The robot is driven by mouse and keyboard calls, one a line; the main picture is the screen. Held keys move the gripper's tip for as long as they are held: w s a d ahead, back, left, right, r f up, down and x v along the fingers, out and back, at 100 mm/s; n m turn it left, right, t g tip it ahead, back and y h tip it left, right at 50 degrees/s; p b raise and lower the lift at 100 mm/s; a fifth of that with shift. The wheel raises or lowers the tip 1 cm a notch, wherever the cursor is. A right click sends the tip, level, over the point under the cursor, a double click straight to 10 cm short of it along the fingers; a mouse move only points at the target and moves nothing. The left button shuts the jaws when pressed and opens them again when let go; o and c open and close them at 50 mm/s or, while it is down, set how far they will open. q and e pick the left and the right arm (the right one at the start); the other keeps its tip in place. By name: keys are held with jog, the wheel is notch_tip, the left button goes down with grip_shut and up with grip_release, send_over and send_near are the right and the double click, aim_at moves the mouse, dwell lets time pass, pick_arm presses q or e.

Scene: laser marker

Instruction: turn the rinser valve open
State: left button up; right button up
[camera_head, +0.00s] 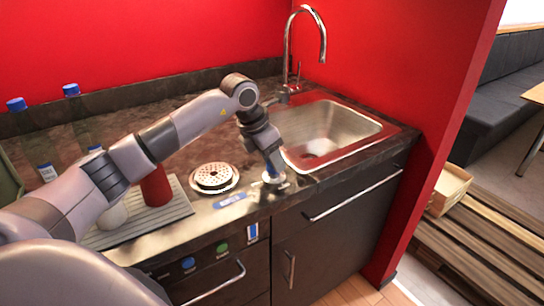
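The rinser (214,177), a round metal plate with holes, is set in the counter at the middle of the head view. My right gripper is not in view.
A red cup (156,187) and a white cup (112,215) stand on a ribbed grey mat (178,211) at left. Blue-capped bottles (72,90) stand behind. A steel sink (325,128) with a tall tap (288,50) is at right. A blue label (230,200) lies in front of the rinser.

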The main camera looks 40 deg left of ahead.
pick_arm(q)
jog(key=c, duration=0.4)
jog(key=m+h, duration=0.1)
jog(key=m, duration=0.2)
jog(key=shift+w+a+r+m+g, duration=0.1)
jog(key=shift+m+g, duration=0.2)
jog(key=shift+m, duration=0.1)
jog(key=m+g+h, duration=0.1)
jog(key=m, duration=0.3)
jog(key=shift+w+m, duration=0.15)
jog(key=shift+m, duration=0.15)
jog(key=m+g, duration=0.2)
jog(key=m, duration=0.2)
jog(key=shift+w+h, duration=0.1)
jog(key=shift+h, duration=0.3)
jog(key=shift+w+m+g+y+b, duration=0.15)
jog(key=shift+m+g+b, duration=0.25)
jog(key=shift+m, duration=1)
jog(key=shift+m+g+y+b, duration=0.2)
jog(key=shift+m+g, duration=0.4)
jog(key=shift+m, duration=0.8)
